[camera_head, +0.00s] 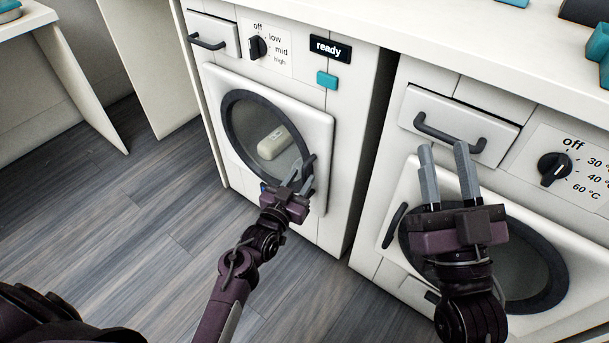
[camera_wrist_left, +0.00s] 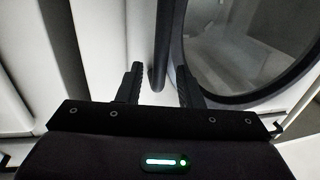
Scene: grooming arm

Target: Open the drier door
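The drier (camera_head: 300,105) is the white machine on the left with a low/mid/high dial. Its white door (camera_head: 316,122), with a dark round window ring, looks shut. The dark door handle (camera_head: 310,162) is at the door's right side; the handle also shows as an upright bar in the left wrist view (camera_wrist_left: 163,45). My left gripper (camera_head: 301,180) is at this handle. In the left wrist view the fingers (camera_wrist_left: 160,82) are apart, with the bar's lower end between them, nearer the left finger. My right gripper (camera_head: 443,150) is open and empty, before the right machine.
A second white machine (camera_head: 395,232) with a dark round door stands at the right, beyond a narrow dark gap. Drawer handles (camera_head: 207,42) project from both machines. A pale object (camera_head: 272,143) lies behind the drier window. The wooden floor (camera_head: 130,220) at the left is clear.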

